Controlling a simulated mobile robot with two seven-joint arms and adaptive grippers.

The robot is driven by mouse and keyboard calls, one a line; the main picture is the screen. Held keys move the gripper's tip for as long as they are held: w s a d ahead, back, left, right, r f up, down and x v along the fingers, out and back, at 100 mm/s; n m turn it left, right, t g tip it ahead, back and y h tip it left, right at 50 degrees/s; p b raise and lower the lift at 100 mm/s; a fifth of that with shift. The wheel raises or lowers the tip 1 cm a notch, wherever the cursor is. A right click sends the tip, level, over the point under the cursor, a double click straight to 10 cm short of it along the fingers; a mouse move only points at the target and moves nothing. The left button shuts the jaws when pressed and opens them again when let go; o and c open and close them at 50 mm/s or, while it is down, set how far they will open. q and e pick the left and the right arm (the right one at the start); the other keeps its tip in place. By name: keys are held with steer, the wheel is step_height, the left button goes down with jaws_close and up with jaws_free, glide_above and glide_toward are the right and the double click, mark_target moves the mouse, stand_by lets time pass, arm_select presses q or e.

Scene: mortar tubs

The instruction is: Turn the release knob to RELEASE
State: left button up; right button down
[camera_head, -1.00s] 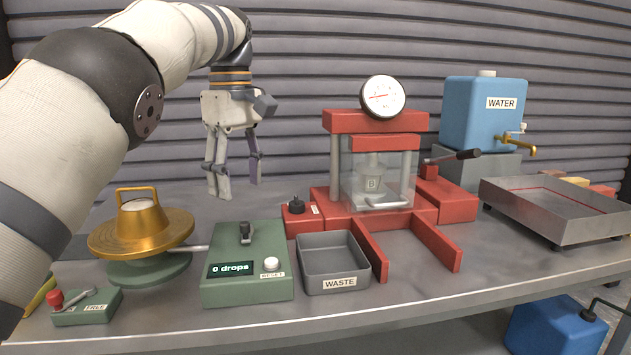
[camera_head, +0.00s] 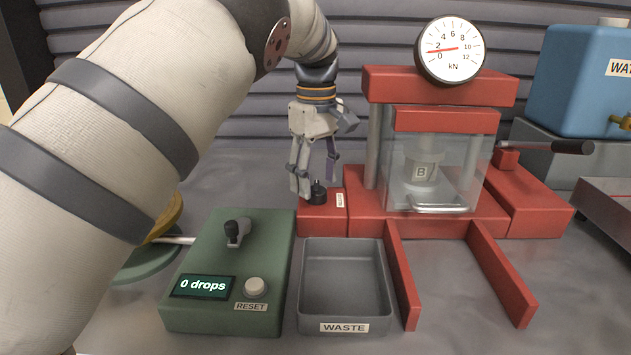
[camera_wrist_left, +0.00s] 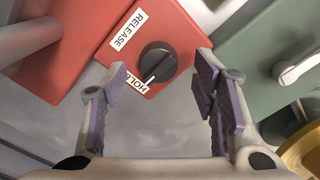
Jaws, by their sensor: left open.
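The black release knob (camera_head: 318,193) sits on a red block (camera_head: 323,218) at the left of the red press. In the left wrist view the knob (camera_wrist_left: 158,61) has a white pointer line directed toward the HOLD label (camera_wrist_left: 137,86), which is partly hidden by a finger. The RELEASE label (camera_wrist_left: 129,30) is fully readable beside it. My left gripper (camera_head: 315,188) is open, pointing down close to the knob. In the wrist view its purple-padded fingers (camera_wrist_left: 165,90) stand apart, with the knob ahead between them, apparently untouched. My right gripper is not in view.
A green counter box (camera_head: 205,315) and grey waste tray (camera_head: 343,243) stand in front. A blue water tank (camera_head: 575,85) is at right.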

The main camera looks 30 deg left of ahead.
arm_select(q)
steer(key=shift+f, duration=1)
steer(key=c, duration=1.2)
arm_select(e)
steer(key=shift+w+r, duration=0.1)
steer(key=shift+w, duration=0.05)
arm_select(q)
steer(key=shift+m, duration=0.3)
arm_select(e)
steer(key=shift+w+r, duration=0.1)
arm_select(q)
steer(key=m, duration=0.2)
steer(key=shift+r+m+p, duration=0.1)
steer(key=shift+m+p, duration=0.3)
steer(key=m, duration=0.4)
steer(key=shift+m, duration=0.3)
steer(key=m, duration=0.5)
steer(key=shift+m, duration=2.4)
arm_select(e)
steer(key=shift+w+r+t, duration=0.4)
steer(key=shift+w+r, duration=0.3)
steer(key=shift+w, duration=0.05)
